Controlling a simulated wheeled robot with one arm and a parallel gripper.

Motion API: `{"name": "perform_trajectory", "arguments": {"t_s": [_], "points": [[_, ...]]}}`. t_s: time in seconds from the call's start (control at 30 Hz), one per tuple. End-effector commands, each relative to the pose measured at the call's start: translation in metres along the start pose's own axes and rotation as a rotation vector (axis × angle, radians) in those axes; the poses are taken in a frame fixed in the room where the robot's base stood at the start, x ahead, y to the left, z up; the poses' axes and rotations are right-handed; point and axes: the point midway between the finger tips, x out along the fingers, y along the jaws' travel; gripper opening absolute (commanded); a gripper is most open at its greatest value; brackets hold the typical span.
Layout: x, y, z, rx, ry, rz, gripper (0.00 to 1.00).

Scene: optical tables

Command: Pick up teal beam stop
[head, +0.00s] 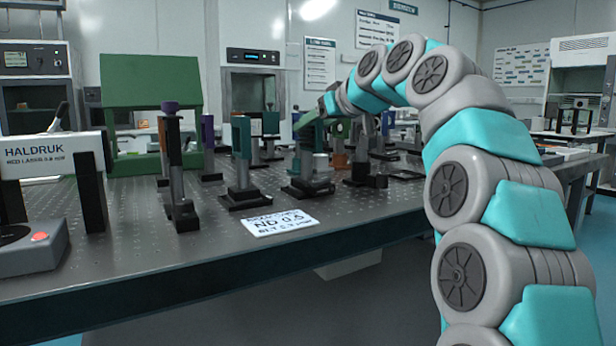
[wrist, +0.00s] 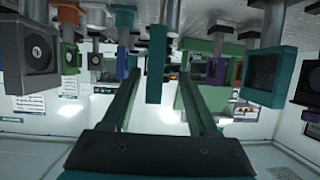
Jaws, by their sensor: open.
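My gripper (head: 306,120) reaches in from the right above the optical table, its fingers pointing left among the mounted optics. In the upside-down wrist view my gripper (wrist: 161,75) is open, with its two green fingers apart. A narrow teal block on a post, likely the teal beam stop (wrist: 154,72), shows in the gap between the fingers. I cannot tell how far beyond the fingertips it is. In the head view a teal upright plate (head: 241,136) stands on a post with a black base, left of my gripper; I cannot tell whether it is the same piece.
Several posts with optics crowd around, including a larger teal-framed square mount (wrist: 265,75). A white ND 0.5 card (head: 279,222) lies near the table's (head: 150,268) front edge. A green housing (head: 153,90) stands behind, and a HALDRUK laser (head: 50,152) at left. The front middle is fairly clear.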

Motion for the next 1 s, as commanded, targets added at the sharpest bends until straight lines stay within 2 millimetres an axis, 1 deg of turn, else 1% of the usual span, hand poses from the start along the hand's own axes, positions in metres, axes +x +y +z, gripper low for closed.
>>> {"name": "perform_trajectory", "arguments": {"t_s": [0.03,0.2,0.37,0.47,0.67,1.0], "points": [[0.006,0.001,-0.001,0.000,-0.001,0.000,0.60],[0.021,0.004,-0.005,0.000,-0.002,0.000,0.60],[0.041,0.005,-0.004,0.000,-0.003,0.000,0.60],[0.044,0.005,-0.004,0.000,-0.001,0.001,0.60],[0.044,0.005,-0.004,0.000,0.000,0.001,0.60],[0.044,0.005,-0.004,0.000,-0.001,0.001,0.22]]}}
